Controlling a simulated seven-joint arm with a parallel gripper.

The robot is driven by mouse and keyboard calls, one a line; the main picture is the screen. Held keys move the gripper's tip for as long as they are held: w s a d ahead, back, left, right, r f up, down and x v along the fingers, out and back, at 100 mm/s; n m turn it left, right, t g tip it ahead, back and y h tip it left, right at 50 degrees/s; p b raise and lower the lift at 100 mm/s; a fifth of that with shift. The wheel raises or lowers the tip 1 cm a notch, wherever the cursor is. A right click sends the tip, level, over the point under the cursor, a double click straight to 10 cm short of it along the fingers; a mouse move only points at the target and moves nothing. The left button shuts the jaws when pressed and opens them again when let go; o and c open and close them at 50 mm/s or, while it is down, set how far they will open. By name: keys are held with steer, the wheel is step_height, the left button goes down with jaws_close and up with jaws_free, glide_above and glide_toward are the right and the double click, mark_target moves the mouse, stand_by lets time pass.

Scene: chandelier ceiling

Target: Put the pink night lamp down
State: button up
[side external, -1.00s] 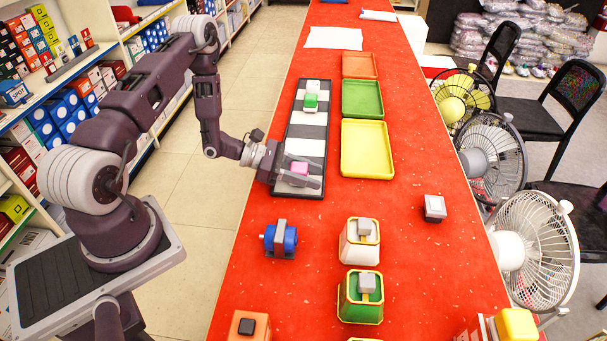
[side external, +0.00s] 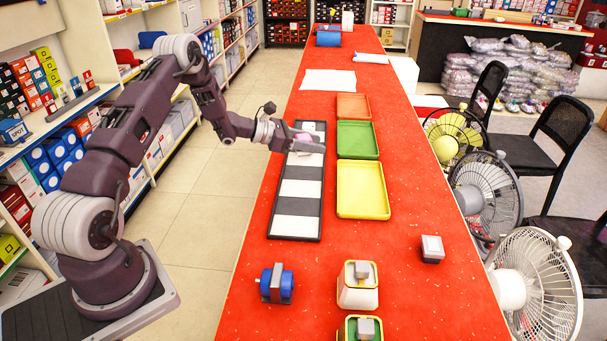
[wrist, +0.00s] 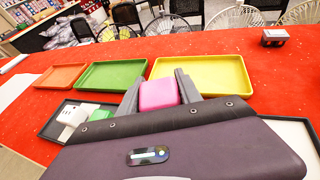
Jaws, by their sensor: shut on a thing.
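The pink night lamp (wrist: 158,95) is a small pink block between the two fingers in the wrist view. In the side view, a bit of the pink lamp (side external: 303,136) shows at the fingers. My gripper (wrist: 160,88) is shut on it. In the side view my gripper (side external: 308,143) is over the far end of the black-framed striped board (side external: 294,228). In the wrist view a green block (wrist: 84,110) and a white piece (wrist: 70,116) sit on the board just left of the fingers. The lamp's underside is hidden, so I cannot tell its height.
Orange (side external: 352,107), green (side external: 357,140) and yellow (side external: 362,191) trays line the board's right side. A blue object (side external: 277,284), a white lamp-like object (side external: 357,286) and a grey block (side external: 432,249) stand nearer. The board's near stripes are bare.

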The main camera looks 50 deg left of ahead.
mark_target(312, 170)
steer(key=shift+n+t+y, duration=0.3)
steer(key=shift+n+y, duration=0.1)
steer(key=w+a+f, duration=0.1)
steer(key=f, duration=0.2)
steer(key=a+f, duration=0.1)
steer(key=f, duration=0.2)
steer(key=w+a+f, duration=0.1)
steer(key=f, duration=0.2)
steer(key=shift+w+a, duration=0.1)
steer(key=shift+w, duration=0.25)
steer(key=shift+f, duration=0.15)
steer(key=o, duration=1.4)
steer(key=shift+c, duration=0.2)
